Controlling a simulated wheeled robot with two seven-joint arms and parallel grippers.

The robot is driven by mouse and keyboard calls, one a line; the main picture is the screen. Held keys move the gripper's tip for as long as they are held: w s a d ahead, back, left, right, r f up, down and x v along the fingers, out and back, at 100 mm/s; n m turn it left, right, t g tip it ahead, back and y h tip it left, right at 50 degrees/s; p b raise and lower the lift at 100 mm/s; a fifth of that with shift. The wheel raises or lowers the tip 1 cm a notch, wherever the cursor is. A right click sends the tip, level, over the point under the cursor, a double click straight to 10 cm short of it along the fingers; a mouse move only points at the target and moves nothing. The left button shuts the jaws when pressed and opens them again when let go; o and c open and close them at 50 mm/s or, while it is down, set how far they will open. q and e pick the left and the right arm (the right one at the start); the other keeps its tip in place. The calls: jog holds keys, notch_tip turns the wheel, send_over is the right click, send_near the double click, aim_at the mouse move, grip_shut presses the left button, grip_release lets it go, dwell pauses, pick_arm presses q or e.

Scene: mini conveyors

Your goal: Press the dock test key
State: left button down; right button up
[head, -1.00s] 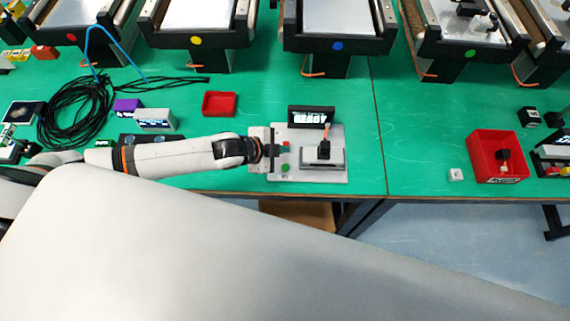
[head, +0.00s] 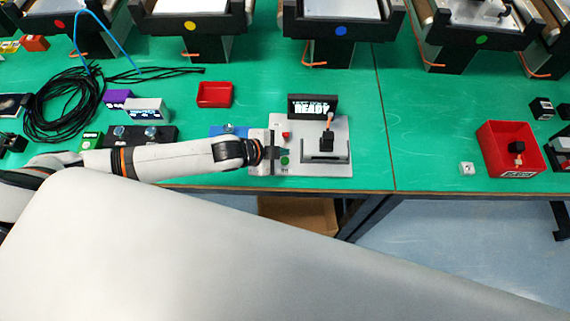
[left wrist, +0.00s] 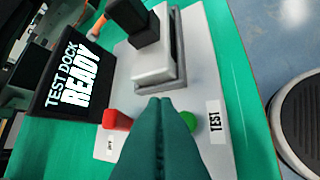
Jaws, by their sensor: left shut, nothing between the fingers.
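The test dock (head: 330,166) is a light grey plate at the bench's front edge. Its green key (head: 285,160) has a TEST label (left wrist: 215,122) beside it in the left wrist view; a red key (left wrist: 117,119) lies on the other side of my fingers. The display (left wrist: 72,76) reads "TEST DOCK READY". A grey module with a black top (head: 327,143) sits in the dock's cradle. My left gripper (head: 284,151) is shut and empty, its tips (left wrist: 160,101) between the two keys, close to the green one. Contact cannot be told. My right gripper is out of view.
A red tray (head: 214,95) and a black-based fixture (head: 166,136) are left of the dock. Conveyors line the back.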

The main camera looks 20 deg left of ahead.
pick_arm(q)
jog(key=shift+f+b, duration=0.35)
jog(key=shift+f, duration=0.95)
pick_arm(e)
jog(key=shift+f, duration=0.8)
pick_arm(q)
jog(key=shift+f, duration=0.15)
jog(key=shift+f, duration=0.25)
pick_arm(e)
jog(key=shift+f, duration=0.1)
pick_arm(q)
jog(key=shift+f+b, duration=0.3)
jog(key=shift+f, duration=0.1)
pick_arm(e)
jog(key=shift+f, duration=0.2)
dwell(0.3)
pick_arm(q)
jog(key=shift+r, duration=0.1)
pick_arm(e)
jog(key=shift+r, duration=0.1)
pick_arm(q)
jog(key=shift+r+p, duration=0.7)
jog(key=shift+p, duration=0.2)
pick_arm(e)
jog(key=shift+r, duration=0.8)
